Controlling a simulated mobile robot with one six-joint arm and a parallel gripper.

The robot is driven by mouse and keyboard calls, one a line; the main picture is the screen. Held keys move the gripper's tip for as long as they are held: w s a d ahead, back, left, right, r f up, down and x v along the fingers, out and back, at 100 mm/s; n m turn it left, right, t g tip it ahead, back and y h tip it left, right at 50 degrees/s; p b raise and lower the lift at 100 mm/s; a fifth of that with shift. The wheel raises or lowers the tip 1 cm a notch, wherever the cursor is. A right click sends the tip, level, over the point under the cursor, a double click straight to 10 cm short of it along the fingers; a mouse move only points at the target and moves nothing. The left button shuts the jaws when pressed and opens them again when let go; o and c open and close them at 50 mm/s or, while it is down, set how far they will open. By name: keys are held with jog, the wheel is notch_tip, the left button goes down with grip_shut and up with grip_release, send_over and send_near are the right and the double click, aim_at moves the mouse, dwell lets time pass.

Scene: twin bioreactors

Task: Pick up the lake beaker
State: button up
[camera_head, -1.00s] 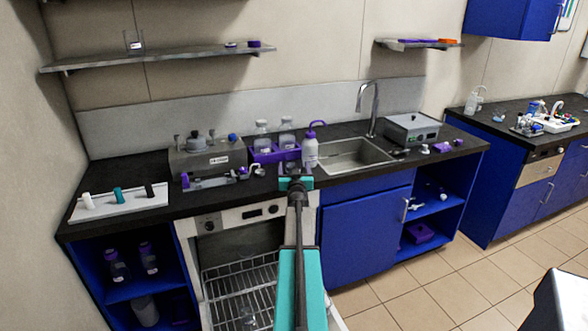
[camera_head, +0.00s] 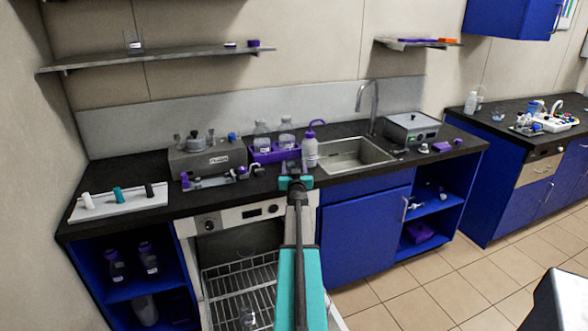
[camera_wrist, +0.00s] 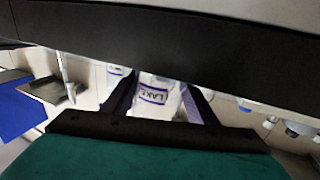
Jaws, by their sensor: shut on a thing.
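The lake beaker (camera_wrist: 158,98) is a clear vessel with a white, purple-edged label reading LAKE. In the wrist view it sits between the two dark fingers of my gripper (camera_wrist: 160,105), which is shut on it. The label appears upside down there. In the head view my gripper (camera_head: 296,183) is at the counter's front edge, below the white wash bottle. I cannot make out the beaker there; the gripper and arm seem to hide it.
A wash bottle (camera_head: 310,152) and a purple rack (camera_head: 274,153) of bottles stand behind my gripper. The sink (camera_head: 352,153) lies to the right, a grey device (camera_head: 207,160) to the left. Below, the dishwasher (camera_head: 240,215) is open with its rack (camera_head: 240,290) showing.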

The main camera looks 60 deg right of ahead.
aim_at(293, 154)
jog(key=shift+r, duration=0.1)
jog(key=shift+r, duration=0.45)
notch_tip(293, 154, up, 3)
jog(key=shift+a+f+p, duration=0.1)
jog(key=shift+p, duration=0.45)
jog(key=r+v, duration=0.1)
jog(key=v, duration=1.5)
jog(key=shift+r, duration=0.1)
